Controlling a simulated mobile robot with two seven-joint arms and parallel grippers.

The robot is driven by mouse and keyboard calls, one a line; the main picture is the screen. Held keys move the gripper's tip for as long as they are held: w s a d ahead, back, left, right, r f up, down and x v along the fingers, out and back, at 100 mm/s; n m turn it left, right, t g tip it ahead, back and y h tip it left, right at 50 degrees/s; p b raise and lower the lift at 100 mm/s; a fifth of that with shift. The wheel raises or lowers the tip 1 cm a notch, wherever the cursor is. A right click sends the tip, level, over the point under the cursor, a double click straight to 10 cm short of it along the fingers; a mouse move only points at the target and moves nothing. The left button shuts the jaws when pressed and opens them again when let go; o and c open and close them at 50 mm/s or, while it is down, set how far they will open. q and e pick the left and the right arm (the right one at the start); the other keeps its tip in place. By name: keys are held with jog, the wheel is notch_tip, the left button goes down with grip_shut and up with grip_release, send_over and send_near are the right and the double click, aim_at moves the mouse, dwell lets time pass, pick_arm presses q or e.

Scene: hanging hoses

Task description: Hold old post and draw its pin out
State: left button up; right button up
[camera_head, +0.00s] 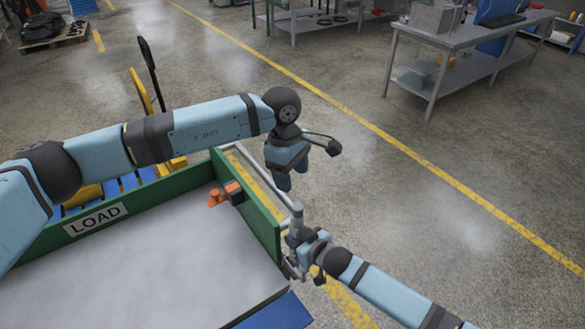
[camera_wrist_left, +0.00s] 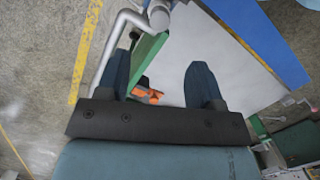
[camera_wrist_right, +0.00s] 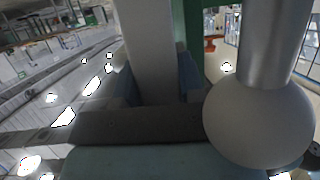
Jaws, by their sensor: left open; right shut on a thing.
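A grey metal post (camera_head: 296,222) stands at the right corner of the green-walled cart. My right gripper (camera_head: 298,246) is shut on it; in the right wrist view the fingers close around a grey upright bar (camera_wrist_right: 150,45). Close beside that bar is a grey rod ending in a large ball (camera_wrist_right: 258,120). I cannot tell whether that rod is the pin. My left gripper (camera_head: 283,184) is open and empty, pointing down near the green wall, behind the post. In the left wrist view its fingers (camera_wrist_left: 160,85) are apart, with a ball-topped pipe end (camera_wrist_left: 159,18) beyond.
An orange and black item (camera_head: 225,194) lies on the grey bed (camera_head: 150,265). A grey rail (camera_head: 240,165) runs outside the wall. Benches (camera_head: 460,50) stand far off; the floor between is clear.

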aim_at(298, 206)
pick_arm(q)
jog(key=f, duration=0.3)
jog(key=d+f, duration=0.1)
jog(key=f, duration=0.3)
jog(key=s+f, duration=0.1)
jog(key=f, duration=0.2)
jog(key=shift+d+f, duration=0.25)
jog(key=shift+f, duration=0.05)
jog(key=c, duration=1)
